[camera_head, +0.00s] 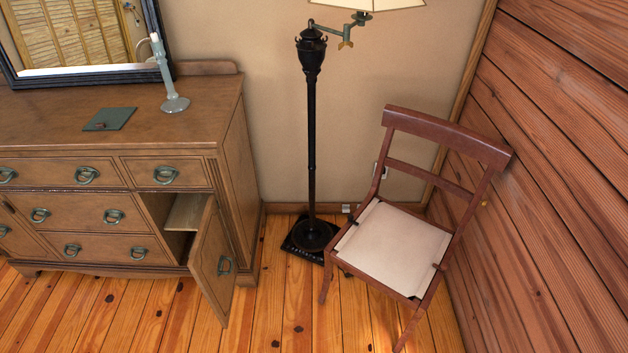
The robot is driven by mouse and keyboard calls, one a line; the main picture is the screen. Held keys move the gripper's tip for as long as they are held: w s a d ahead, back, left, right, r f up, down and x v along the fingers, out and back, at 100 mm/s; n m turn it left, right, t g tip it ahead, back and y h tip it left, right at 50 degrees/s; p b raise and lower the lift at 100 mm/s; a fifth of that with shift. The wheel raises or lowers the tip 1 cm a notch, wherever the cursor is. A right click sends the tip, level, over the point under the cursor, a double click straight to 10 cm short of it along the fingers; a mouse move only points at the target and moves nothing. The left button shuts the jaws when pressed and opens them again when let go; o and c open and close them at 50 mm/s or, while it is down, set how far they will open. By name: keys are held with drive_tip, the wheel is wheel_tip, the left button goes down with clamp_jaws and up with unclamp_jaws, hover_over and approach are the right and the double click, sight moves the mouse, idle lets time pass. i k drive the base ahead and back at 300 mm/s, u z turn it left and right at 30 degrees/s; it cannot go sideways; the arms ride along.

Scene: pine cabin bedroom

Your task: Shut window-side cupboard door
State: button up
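A wooden dresser (185,133) stands at the left with drawers and a small cupboard at its right end. The cupboard door (212,265) is open, hinged on its right side and swung out toward me. Inside the cupboard, a pale shelf (185,212) shows in the gap. No window is in view. My gripper is not in view.
A black floor lamp (311,150) stands just right of the dresser, and a wooden chair (393,248) with a pale seat stands right of it. A candlestick (173,104), a green booklet (110,119) and a mirror (165,50) are on the dresser. Floor before the door looks clear.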

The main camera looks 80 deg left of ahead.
sight(213, 263)
drive_tip(key=u, duration=3.55)
drive_tip(key=i, duration=1.05)
drive_tip(key=u, duration=0.45)
drive_tip(key=k, duration=0.6)
drive_tip(key=z, duration=0.2)
drive_tip(key=i, duration=0.5)
drive_tip(key=z, duration=0.05)
